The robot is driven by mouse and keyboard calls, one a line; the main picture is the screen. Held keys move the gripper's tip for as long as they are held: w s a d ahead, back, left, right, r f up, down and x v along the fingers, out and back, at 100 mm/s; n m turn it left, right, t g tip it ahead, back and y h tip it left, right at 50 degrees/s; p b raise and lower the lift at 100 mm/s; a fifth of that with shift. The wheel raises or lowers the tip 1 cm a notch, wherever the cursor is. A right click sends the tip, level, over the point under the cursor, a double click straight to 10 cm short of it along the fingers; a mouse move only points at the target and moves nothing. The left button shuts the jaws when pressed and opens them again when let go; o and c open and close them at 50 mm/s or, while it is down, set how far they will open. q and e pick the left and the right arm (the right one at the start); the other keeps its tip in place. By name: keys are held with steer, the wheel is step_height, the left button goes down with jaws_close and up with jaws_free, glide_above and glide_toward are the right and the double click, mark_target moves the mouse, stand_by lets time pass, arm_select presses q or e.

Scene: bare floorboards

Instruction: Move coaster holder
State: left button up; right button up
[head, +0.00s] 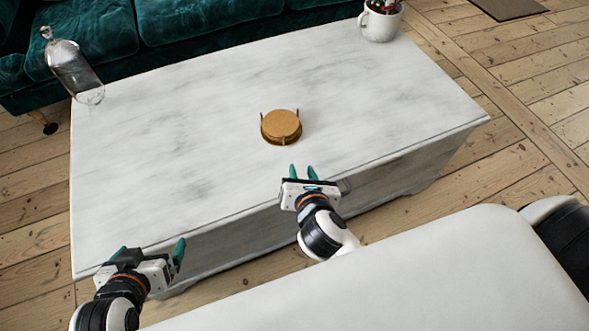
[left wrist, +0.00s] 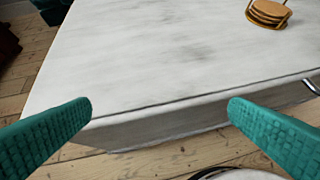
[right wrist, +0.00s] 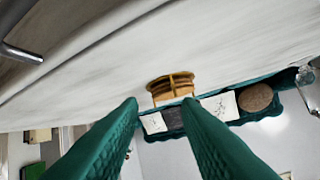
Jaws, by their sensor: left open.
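The coaster holder (head: 281,127), with round tan coasters stacked between short upright posts, stands near the middle of the white marble-look table (head: 200,130). In the left wrist view the holder (left wrist: 268,14) is at the top right. In the right wrist view, which looks upside down, the holder (right wrist: 172,86) appears just beyond and between the fingertips. My right gripper (head: 302,171) is open, with a moderate gap, over the table's front edge, short of the holder and not touching it. My left gripper (head: 149,250) is wide open and empty at the table's front left corner.
A white mug-like pot (head: 380,22) stands at the back right. A green sofa (head: 190,20) lies behind the table. The tabletop around the holder is clear.

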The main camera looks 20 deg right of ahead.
steer(key=n, duration=0.1)
steer(key=w+a+r+n+t, duration=0.1)
steer(key=n, duration=0.1)
steer(key=shift+a+n, duration=0.25)
steer(key=shift+n, duration=0.05)
arm_select(q)
steer(key=shift+w+d+r+t, duration=0.15)
steer(key=shift+w+r+t, duration=0.15)
steer(key=shift+w+r, duration=0.1)
arm_select(e)
steer(key=shift+w+f, duration=0.2)
steer(key=b, duration=0.2)
glide_toward(284, 140)
steer(key=shift+x, duration=1.15)
steer(key=b+x, duration=0.2)
steer(key=x, duration=0.3)
arm_select(q)
steer(key=w+d+r+t+h, duration=0.1)
steer(key=w+r+t, duration=0.1)
steer(key=r+t, duration=0.3)
steer(key=w+d+r+t+h, duration=0.2)
steer(key=r+t, duration=0.3)
steer(key=r, duration=0.3)
steer(key=shift+w+d+r+m+t, duration=0.2)
steer(key=shift+w+d+m+t, duration=0.1)
steer(key=shift+w, duration=0.35)
arm_select(e)
steer(key=shift+w, duration=0.3)
steer(key=shift+c, duration=0.5)
jaws_close()
